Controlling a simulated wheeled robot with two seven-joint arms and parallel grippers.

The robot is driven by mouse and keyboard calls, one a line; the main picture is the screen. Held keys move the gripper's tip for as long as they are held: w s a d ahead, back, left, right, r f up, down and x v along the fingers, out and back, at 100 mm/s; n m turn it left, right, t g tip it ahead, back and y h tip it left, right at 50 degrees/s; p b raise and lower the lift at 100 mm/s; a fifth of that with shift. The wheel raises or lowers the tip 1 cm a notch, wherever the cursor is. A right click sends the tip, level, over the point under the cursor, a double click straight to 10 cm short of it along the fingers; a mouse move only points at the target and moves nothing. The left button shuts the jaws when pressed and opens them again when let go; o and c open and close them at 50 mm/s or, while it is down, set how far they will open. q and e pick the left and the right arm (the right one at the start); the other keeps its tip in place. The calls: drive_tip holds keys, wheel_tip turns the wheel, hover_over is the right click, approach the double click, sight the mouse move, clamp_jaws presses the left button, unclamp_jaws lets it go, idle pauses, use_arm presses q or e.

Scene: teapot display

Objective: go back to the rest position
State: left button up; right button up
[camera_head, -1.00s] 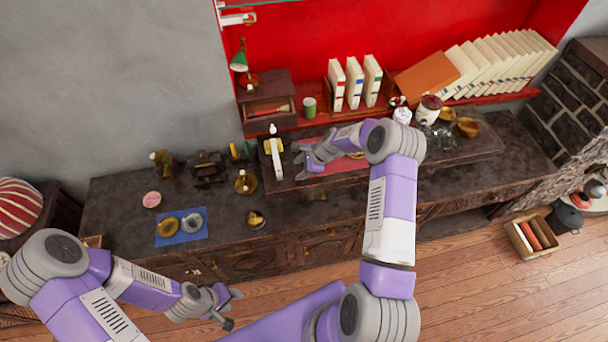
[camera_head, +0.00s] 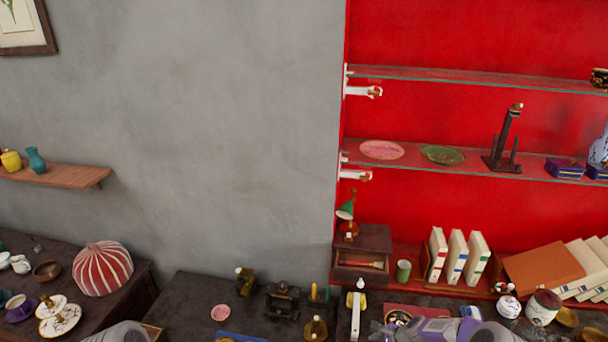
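My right arm (camera_head: 440,331) shows only at the bottom edge, over the dark cabinet top near a red tray (camera_head: 412,309). Its gripper is at the lower edge beside the tray, mostly cut off, and I cannot tell whether its fingers are apart. A small grey part of my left arm (camera_head: 122,334) shows at the bottom left. My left gripper is out of the picture.
The dark cabinet top (camera_head: 190,298) carries a pink disc (camera_head: 220,312), dark and brass pieces and a white upright item (camera_head: 357,303). Upright books (camera_head: 457,257) and a small drawer box (camera_head: 362,250) stand behind. Glass shelves (camera_head: 470,77) hang above. A striped dome (camera_head: 102,268) sits left.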

drive_tip(key=s+a+f+n+g+b, duration=0.2)
drive_tip(key=s+a+f+n+b, duration=0.7)
drive_tip(key=s+a+f, duration=0.45)
drive_tip(key=s+a+f+n+b, duration=0.1)
drive_tip(key=s+f+n+b, duration=0.2)
drive_tip(key=s, duration=0.4)
drive_tip(key=s+a+f+n+g+b, duration=0.1)
drive_tip(key=s+a+f+n+b, duration=0.1)
drive_tip(key=s+n, duration=0.3)
drive_tip(key=shift+s+f+n+h+b, duration=0.3)
drive_tip(key=shift+s+f+b, duration=0.35)
drive_tip(key=shift+s, duration=0.55)
drive_tip(key=shift+a, duration=0.1)
